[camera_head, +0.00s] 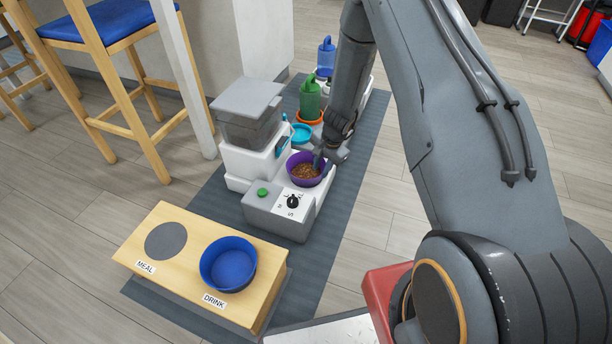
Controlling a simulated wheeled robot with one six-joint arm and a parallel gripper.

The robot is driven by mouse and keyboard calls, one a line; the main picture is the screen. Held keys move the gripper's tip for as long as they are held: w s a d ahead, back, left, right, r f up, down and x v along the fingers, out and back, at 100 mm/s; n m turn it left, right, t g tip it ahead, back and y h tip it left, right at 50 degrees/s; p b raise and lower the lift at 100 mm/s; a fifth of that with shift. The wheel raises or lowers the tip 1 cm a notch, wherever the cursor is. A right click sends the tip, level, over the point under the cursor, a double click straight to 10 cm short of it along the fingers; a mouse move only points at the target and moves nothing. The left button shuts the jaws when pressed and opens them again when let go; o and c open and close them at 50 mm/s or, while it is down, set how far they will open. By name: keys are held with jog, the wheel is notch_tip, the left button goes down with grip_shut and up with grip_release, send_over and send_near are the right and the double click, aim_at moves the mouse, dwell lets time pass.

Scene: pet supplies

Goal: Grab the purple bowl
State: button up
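The purple bowl (293,177) sits on the white and grey feeder (284,221) and holds brown kibble (306,171). My gripper (321,163) is at the bowl's right rim, reaching down from above. One dark finger appears to be at or just inside the rim. The other finger is hard to make out, so whether the gripper is open or shut on the rim cannot be told. The bowl looks level on the feeder.
A wooden stand (190,285) in front has a grey "MEAL" disc (166,241) and a blue bowl (229,264) by "DRINK". A stool (95,75) stands left.

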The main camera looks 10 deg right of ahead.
aim_at(318, 176)
jog(key=b+x, duration=0.1)
jog(key=x, duration=0.1)
jog(key=b+x, duration=0.1)
jog(key=x, duration=0.2)
jog(key=b+x, duration=0.1)
jog(key=x, duration=0.1)
jog(key=shift+w+f+b, duration=0.3)
jog(key=shift+w+b, duration=0.05)
jog(key=shift+w, duration=0.1)
jog(key=shift+r, duration=0.1)
grip_shut()
